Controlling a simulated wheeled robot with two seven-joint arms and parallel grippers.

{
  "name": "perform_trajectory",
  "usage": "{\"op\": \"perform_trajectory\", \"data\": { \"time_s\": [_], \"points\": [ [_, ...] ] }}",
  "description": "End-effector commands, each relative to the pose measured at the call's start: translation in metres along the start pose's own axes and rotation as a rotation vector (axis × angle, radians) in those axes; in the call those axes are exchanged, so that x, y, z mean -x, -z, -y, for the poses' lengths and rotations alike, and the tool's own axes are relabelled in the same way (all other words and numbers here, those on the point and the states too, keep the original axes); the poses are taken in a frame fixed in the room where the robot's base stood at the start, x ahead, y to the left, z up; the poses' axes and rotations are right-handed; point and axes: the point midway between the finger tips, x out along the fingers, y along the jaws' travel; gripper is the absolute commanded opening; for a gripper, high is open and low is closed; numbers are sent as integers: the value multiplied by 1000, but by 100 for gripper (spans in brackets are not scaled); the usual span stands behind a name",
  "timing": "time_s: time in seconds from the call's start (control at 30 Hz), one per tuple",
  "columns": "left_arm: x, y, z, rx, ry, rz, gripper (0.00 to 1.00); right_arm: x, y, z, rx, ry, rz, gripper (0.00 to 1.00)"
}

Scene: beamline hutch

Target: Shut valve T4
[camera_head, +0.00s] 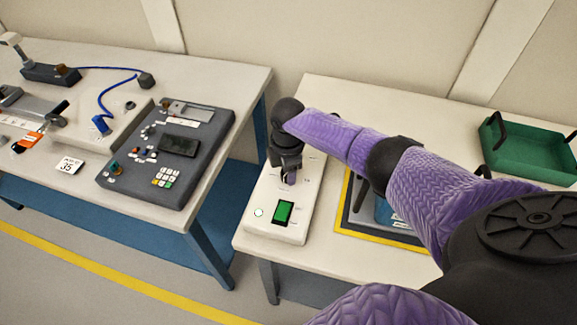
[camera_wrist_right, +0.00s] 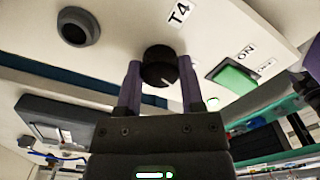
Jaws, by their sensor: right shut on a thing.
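Valve T4 is a black round knob (camera_wrist_right: 159,66) with a light pointer mark, on a white panel (camera_wrist_right: 225,35) beside a printed "T4" label (camera_wrist_right: 180,12). My right gripper (camera_wrist_right: 160,75) is shut on this knob, one finger on each side. In the head view the right gripper (camera_head: 290,178) points down onto the white control box (camera_head: 267,222), and the knob is hidden behind it. My left gripper is not in view.
A green rocker switch (camera_head: 284,211) sits close by on the same box. A dark grey console (camera_head: 190,125) stands on the left table. A yellow-edged mat (camera_head: 372,235) and a green tray (camera_head: 528,150) lie to the right.

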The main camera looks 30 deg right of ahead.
Motion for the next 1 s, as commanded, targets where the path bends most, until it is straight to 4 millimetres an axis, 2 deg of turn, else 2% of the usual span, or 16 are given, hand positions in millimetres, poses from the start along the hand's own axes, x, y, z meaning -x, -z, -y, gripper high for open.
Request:
{"op": "perform_trajectory", "data": {
  "time_s": [0.43,1.0],
  "points": [
    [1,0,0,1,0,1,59,1,1,-1,256,-3,-3,0],
    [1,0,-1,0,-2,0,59,1,1,-1,315,-3,-3,0]
  ]
}}
